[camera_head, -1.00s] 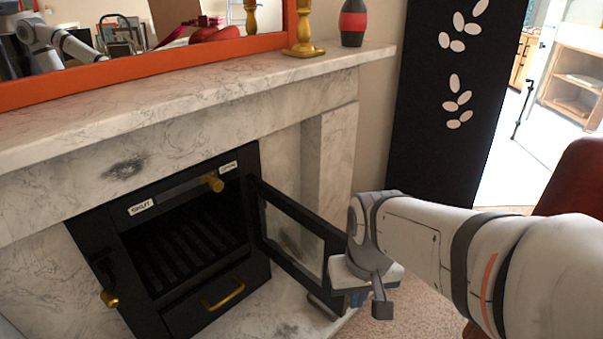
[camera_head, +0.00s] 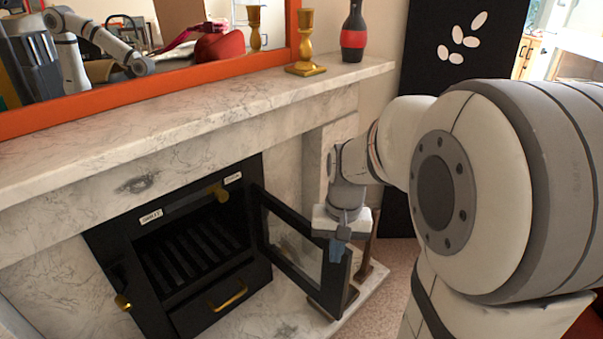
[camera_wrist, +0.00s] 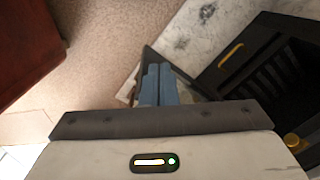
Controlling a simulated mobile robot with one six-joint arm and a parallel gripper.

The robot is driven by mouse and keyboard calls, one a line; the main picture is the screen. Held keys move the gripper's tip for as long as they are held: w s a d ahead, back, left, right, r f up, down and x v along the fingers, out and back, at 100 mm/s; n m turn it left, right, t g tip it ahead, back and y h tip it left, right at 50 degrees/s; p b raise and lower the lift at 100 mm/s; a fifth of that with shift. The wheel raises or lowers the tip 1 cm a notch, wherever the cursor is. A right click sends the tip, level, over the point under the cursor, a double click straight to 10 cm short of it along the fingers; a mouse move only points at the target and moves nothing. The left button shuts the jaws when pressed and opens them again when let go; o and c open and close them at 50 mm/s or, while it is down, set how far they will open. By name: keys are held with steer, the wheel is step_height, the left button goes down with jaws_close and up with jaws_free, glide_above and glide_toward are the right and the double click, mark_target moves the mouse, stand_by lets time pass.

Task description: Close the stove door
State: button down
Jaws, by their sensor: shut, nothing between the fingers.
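The black stove (camera_head: 190,262) is set in a marble fireplace, with its dark grated inside showing. Its glass-paned door (camera_head: 291,262) stands wide open, hinged on the right side and swung out towards me. My gripper (camera_head: 338,250) points down at the door's free end, close to its top edge. The wrist view shows the blue fingers (camera_wrist: 160,84) together and empty, beside the door frame (camera_wrist: 150,60). I cannot tell whether they touch it. A brass drawer handle (camera_wrist: 231,55) of the stove also shows there.
The marble mantel (camera_head: 200,117) runs above the stove and carries a brass candlestick (camera_head: 306,48) and a black-and-red bottle (camera_head: 354,38). A marble hearth (camera_head: 262,312) lies below the door. Carpet (camera_head: 395,275) is free to the right.

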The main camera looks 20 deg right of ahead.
steer(key=w+d+m+g+y+p, duration=0.25)
steer(key=w+d+m+p, duration=0.65)
steer(key=w+d+p, duration=0.65)
steer(key=s+a+f+b, duration=0.2)
steer(key=s+a+f, duration=0.3)
steer(key=f, duration=0.4)
steer(key=shift+s+a+f, duration=0.25)
steer(key=shift+s+f, duration=0.05)
steer(key=shift+s, duration=0.15)
steer(key=shift+t+y, duration=0.25)
